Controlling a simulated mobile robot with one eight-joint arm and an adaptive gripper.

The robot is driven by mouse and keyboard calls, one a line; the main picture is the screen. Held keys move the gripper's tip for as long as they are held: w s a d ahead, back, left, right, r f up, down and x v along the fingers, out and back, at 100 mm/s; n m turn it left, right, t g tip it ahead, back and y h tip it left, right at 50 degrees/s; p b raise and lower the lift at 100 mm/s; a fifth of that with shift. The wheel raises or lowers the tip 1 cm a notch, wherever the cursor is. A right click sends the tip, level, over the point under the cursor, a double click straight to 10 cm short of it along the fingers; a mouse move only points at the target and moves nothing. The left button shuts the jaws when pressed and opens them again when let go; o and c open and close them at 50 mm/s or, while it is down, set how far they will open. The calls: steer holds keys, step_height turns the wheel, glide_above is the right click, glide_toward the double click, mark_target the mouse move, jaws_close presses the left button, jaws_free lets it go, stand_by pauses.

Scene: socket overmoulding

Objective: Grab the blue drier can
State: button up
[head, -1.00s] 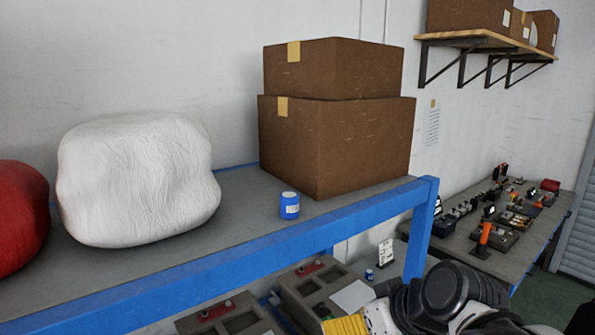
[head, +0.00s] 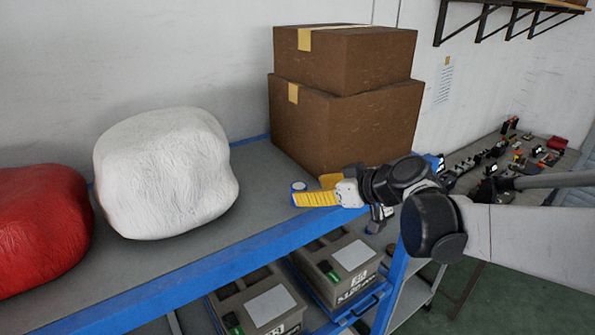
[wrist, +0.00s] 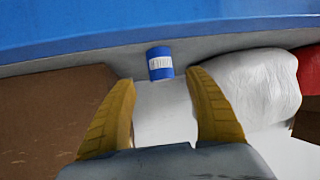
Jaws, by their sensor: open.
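The small blue can (head: 298,187) with a white label stands on the grey upper shelf, in front of the stacked cardboard boxes. In the head view its lower part is hidden behind a yellow finger. In the wrist view the can (wrist: 160,63) appears just beyond the fingertips, centred between them. My gripper (head: 310,190) reaches in from the right, low over the shelf's front edge, with yellow fingers. In the wrist view my gripper (wrist: 162,78) is open, the fingers spread to either side with nothing held between them.
Two cardboard boxes (head: 343,125) stand close behind the can. A white sack (head: 165,175) and a red sack (head: 40,225) lie to the left. The blue front rail (head: 200,275) edges the shelf. Grey bins (head: 335,265) sit below.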

mark_target(299, 190)
steer(key=p+x, duration=0.1)
steer(key=x, duration=0.4)
steer(key=shift+w+a+f, duration=0.1)
steer(key=shift+w+a, duration=0.05)
steer(key=shift+a, duration=0.05)
steer(key=c, duration=1.3)
